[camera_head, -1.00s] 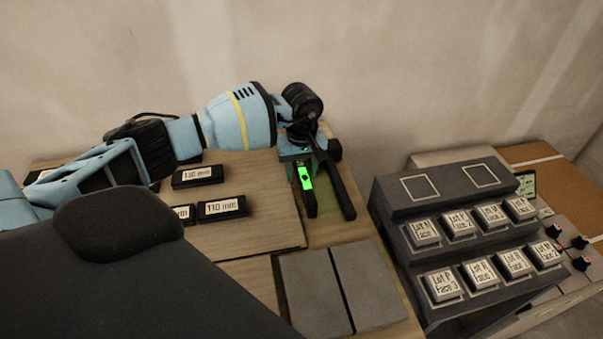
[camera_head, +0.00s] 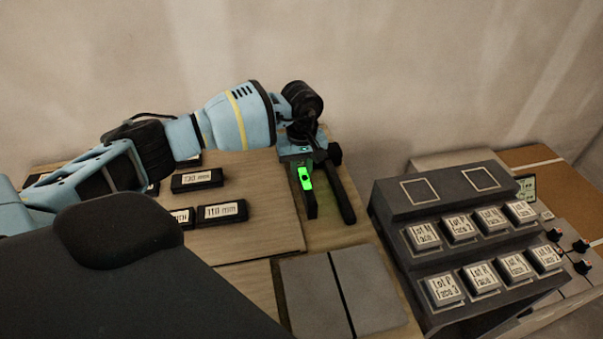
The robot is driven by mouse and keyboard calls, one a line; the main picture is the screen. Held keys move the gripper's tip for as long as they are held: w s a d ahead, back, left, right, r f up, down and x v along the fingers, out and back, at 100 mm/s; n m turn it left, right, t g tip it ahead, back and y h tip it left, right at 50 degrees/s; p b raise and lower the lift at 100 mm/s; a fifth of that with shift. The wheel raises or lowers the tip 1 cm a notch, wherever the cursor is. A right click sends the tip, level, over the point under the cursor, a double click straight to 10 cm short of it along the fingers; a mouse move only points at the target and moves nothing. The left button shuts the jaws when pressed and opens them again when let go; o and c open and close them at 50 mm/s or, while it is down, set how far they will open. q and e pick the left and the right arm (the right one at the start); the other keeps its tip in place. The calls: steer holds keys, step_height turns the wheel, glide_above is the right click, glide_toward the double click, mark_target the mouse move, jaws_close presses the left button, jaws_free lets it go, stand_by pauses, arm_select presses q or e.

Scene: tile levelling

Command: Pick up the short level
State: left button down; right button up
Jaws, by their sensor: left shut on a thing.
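My left gripper (camera_head: 331,217) reaches in from the left, over the board's far right part. Its two dark fingers point toward the camera, and it is shut on the short level. The level shows as a small dark piece with a bright green part (camera_head: 305,179) by the left finger. The fingers and wrist hide most of it, so its full outline and its contact with the board cannot be told. My right gripper is not in view.
Black blocks with millimetre labels, such as one block (camera_head: 222,212), lie left of the gripper. Two grey tiles (camera_head: 370,285) lie in front. A dark rack (camera_head: 400,240) of labelled tiles stands at right. A wall (camera_head: 400,80) rises behind.

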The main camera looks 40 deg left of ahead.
arm_select(q)
step_height(320, 180, up, 3)
steer(key=shift+f, duration=0.2)
steer(key=s+d, duration=0.2)
steer(key=s, duration=0.2)
steer(key=s+d, duration=0.3)
steer(key=s, duration=0.2)
steer(key=s+d+r, duration=0.1)
steer(key=s+d, duration=0.2)
steer(key=s, duration=0.1)
steer(key=shift+s+r+b, duration=0.1)
steer(key=shift+s+b, duration=0.2)
steer(key=shift+s, duration=0.05)
steer(key=w+d+r+m, duration=0.2)
steer(key=d+r+m, duration=0.3)
steer(key=m, duration=0.4)
steer(key=shift+w+d+r+m, duration=0.25)
steer(key=shift+d+r+m, duration=0.15)
steer(key=shift+r, duration=0.3)
steer(key=shift+s, duration=0.1)
